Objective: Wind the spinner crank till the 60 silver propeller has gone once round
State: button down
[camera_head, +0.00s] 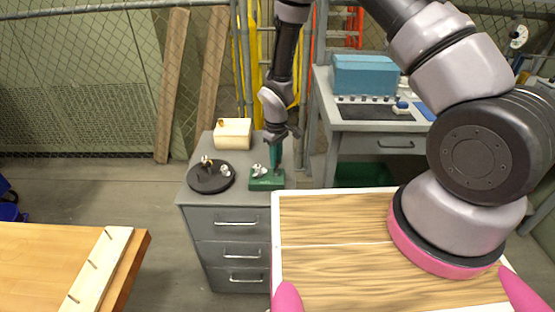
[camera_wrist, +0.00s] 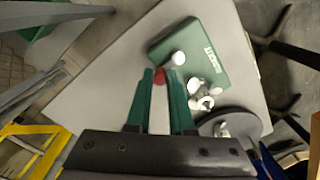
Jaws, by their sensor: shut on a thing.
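The green spinner base (camera_head: 266,184) sits on top of the grey drawer cabinet, and it also shows in the wrist view (camera_wrist: 215,55). A silver propeller (camera_head: 258,170) is on its left part; in the wrist view the propeller (camera_wrist: 201,96) is at the base's near edge. My gripper (camera_head: 276,171) points down at the right part of the base. In the wrist view its green fingers (camera_wrist: 160,77) are shut on a small red crank knob (camera_wrist: 158,76). A white round post (camera_wrist: 178,58) stands beside the knob. The crank's arm is mostly hidden.
A black round tray (camera_head: 210,187) with several small propellers lies left of the base. A cream wooden block (camera_head: 233,133) stands behind. The grey cabinet (camera_head: 228,218) has narrow free room at its front. A workbench with a blue box (camera_head: 364,75) is at the right.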

jog(key=shift+a, duration=0.1)
dwell(0.3)
jog(key=c, duration=0.8)
grip_release()
notch_tip(320, 180, up, 11)
